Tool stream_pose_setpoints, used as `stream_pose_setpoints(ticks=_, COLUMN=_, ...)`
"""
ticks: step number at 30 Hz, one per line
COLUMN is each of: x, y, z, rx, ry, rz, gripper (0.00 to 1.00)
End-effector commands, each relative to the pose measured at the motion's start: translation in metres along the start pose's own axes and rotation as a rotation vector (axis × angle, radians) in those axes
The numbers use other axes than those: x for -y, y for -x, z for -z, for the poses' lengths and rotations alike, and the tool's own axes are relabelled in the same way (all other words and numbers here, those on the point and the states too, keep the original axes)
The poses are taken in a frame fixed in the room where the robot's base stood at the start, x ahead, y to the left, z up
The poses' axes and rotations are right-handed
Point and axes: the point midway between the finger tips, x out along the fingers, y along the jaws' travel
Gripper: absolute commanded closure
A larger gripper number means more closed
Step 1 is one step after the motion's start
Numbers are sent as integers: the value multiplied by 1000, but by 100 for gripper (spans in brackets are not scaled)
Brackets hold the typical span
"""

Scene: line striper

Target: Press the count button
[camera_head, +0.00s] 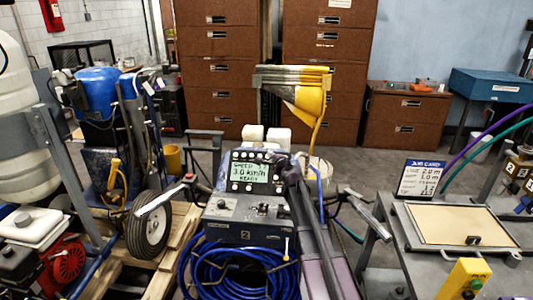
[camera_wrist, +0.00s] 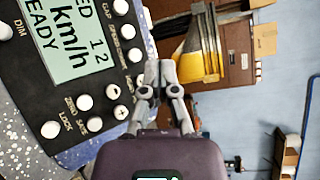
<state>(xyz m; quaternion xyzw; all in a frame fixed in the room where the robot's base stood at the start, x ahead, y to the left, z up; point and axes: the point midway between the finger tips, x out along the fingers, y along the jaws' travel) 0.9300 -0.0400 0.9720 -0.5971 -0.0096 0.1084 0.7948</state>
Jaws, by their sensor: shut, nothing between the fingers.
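The console (camera_head: 258,171) of the line striper has a lit green display (camera_head: 250,172) reading speed, km/h and READY. In the wrist view the display (camera_wrist: 62,45) fills the upper left, with round white buttons around it. Readable labels include DIM, ZERO, SAFE and LOCK; I cannot make out a label reading count. One button (camera_wrist: 135,55) lies just left of my fingertips, and a plus button (camera_wrist: 121,112) lies lower left. My gripper (camera_wrist: 160,75) is shut and empty beside the panel's right edge; contact cannot be told. In the head view my arm partly hides the console's right side.
Coiled blue hose (camera_head: 235,270) hangs below the console. Handlebars (camera_head: 155,201) stick out on both sides. A metal bench with a tan board (camera_head: 460,224) and a yellow box (camera_head: 463,279) is at right.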

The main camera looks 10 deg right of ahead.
Motion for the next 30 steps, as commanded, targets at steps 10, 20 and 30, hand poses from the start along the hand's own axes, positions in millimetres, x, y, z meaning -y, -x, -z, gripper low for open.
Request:
stream_pose_setpoints(ticks=10, x=22, y=-8, z=-20, rx=0, ry=0, rz=1, gripper=100)
stream_pose_setpoints(ticks=20, x=21, y=-8, z=-21, rx=0, ry=0, rz=1, gripper=100)
stream_pose_setpoints(ticks=30, x=16, y=-14, z=-16, rx=0, ry=0, rz=1, gripper=100)
